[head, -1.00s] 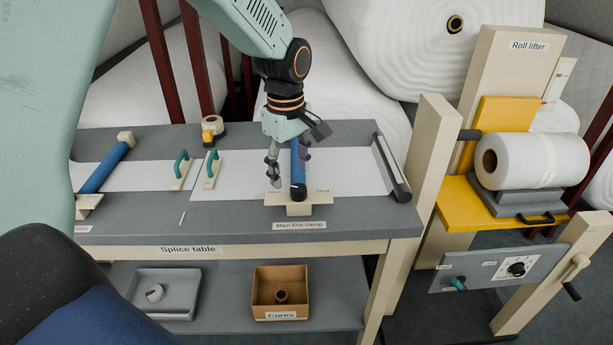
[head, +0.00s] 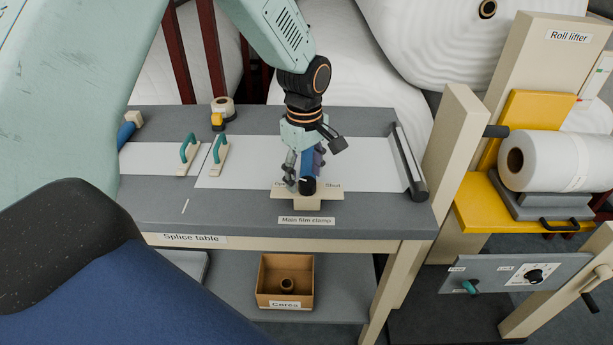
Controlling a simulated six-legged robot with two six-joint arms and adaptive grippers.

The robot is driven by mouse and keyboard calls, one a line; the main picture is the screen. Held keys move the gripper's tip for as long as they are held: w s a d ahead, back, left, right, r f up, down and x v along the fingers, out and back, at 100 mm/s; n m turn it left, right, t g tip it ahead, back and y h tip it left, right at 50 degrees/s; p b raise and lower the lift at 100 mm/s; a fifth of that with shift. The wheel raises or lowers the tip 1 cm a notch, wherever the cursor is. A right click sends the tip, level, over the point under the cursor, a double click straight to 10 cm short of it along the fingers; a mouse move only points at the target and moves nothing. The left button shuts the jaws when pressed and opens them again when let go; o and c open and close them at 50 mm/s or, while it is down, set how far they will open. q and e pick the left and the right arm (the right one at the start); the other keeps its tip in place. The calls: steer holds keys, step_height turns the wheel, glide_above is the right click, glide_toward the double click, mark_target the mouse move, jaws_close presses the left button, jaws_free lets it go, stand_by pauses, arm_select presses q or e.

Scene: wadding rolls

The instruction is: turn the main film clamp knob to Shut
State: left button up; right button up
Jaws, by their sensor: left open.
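The main film clamp has a blue bar (head: 308,163) lying across the white film strip, with a black knob (head: 307,186) at its near end. The knob sits on a cream block (head: 307,202) with a partly hidden label on its left and a Shut label (head: 332,185) on its right. I cannot clearly read the knob's setting. My left gripper (head: 304,171) is open and points down over the bar, just behind the knob. One finger is left of the bar, the other right of it. I cannot tell whether they touch. My right gripper is not in view.
The splice table (head: 370,210) carries two teal handles (head: 218,155) and a tape dispenser (head: 219,118) to the left. A dark roller (head: 408,165) and a cream post (head: 455,140) stand to the right. A cores box (head: 286,280) is on the shelf below.

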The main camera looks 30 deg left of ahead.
arm_select(q)
steer(key=shift+f, duration=0.5)
steer(key=shift+d+f, duration=0.15)
steer(key=shift+d, duration=0.35)
steer(key=shift+a, duration=0.4)
steer(key=c, duration=0.4)
steer(key=shift+w+d, duration=0.1)
steer(key=shift+d, duration=0.15)
steer(key=c, duration=0.8)
